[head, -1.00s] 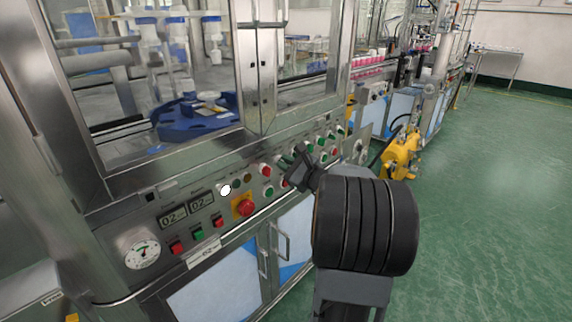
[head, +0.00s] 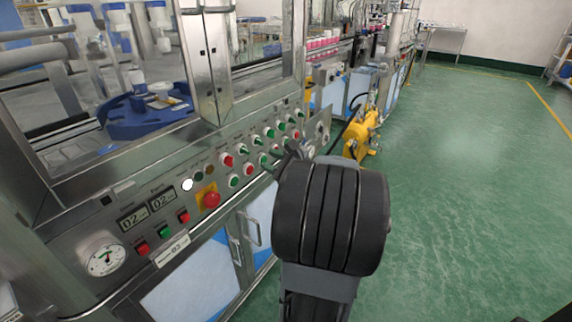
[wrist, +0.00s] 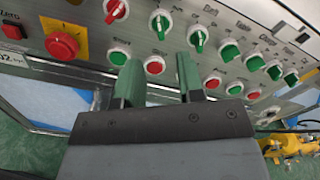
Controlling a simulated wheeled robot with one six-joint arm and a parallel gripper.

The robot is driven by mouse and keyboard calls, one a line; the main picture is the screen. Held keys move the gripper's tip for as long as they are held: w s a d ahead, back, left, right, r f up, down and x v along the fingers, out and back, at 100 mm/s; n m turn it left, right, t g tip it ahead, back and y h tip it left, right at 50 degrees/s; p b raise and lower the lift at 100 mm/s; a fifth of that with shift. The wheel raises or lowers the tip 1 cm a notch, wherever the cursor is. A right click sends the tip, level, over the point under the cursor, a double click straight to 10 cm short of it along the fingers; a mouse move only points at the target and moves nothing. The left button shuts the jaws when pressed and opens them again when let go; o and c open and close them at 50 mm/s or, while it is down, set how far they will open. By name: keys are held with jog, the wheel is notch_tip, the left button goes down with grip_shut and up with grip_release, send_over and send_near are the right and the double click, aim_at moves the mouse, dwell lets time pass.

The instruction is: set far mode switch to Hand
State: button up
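A sloped control panel (head: 130,190) carries a row of green selector knobs. In the head view they run from a near one (head: 244,151) to a far one (head: 299,113). In the wrist view the same row goes from a near knob (wrist: 160,22) to a far knob (wrist: 291,79). Labels are too small to read, so I cannot tell which is the far mode switch or its setting. My gripper (wrist: 158,70) is open and empty, its two fingers apart in front of the panel's lower button row. In the head view my wrist mostly hides the gripper (head: 285,155).
Round red and green buttons sit below the knobs, including a red one (wrist: 154,66) near the fingers. A red emergency stop (head: 211,200) on a yellow plate is to the left. A yellow machine (head: 362,130) stands beyond the panel. The green floor at right is clear.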

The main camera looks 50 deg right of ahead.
jog(key=shift+s+d, duration=0.25)
jog(key=shift+s, duration=0.95)
jog(key=shift+s+d, duration=0.2)
jog(key=shift+s, duration=1)
jog(key=shift+a, duration=0.1)
jog(key=a+r+n+g+y+p, duration=0.25)
jog(key=a+n+g+p, duration=0.3)
jog(key=a, duration=0.45)
jog(key=a+r+n+g+y+p, duration=0.25)
jog(key=a+n+g+p, duration=0.25)
jog(key=a+n+p, duration=0.3)
jog(key=s+a+r+n+g+h+p, duration=0.3)
jog(key=a+r+n+h+p, duration=0.4)
jog(key=n, duration=0.7)
jog(key=shift+s+a+r+g+h+p, duration=0.3)
jog(key=shift+s+r+h+p, duration=0.3)
jog(key=shift+r+p, duration=0.9)
jog(key=shift+s+f, duration=0.1)
